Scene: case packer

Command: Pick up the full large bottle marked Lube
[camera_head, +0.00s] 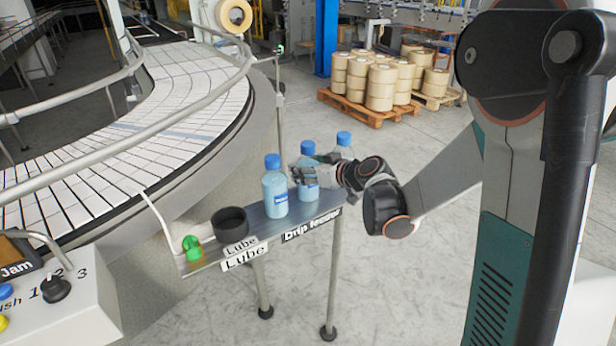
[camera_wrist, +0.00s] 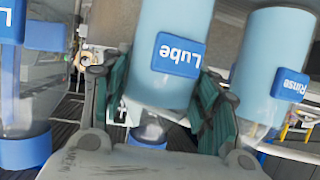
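The bottle marked Lube (camera_wrist: 166,20) fills the middle of the wrist view, upside down there. It has a blue label, a blue cap and light blue liquid up to the shoulder. My gripper (camera_wrist: 160,100) has a teal finger pad on each side of it; I cannot tell whether both pads press on it. In the head view my gripper (camera_head: 312,172) reaches in from the right, at the middle bottle (camera_head: 309,190), which stands upright on the narrow shelf (camera_head: 250,237) and is partly hidden by the fingers.
A bottle marked Rinse (camera_wrist: 275,60) stands to the right in the wrist view; a mostly clear bottle (camera_wrist: 22,100) is close on the left. In the head view another bottle (camera_head: 274,192) stands left of my gripper. Beyond are a black cup (camera_head: 230,222) and the curved conveyor (camera_head: 170,110).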

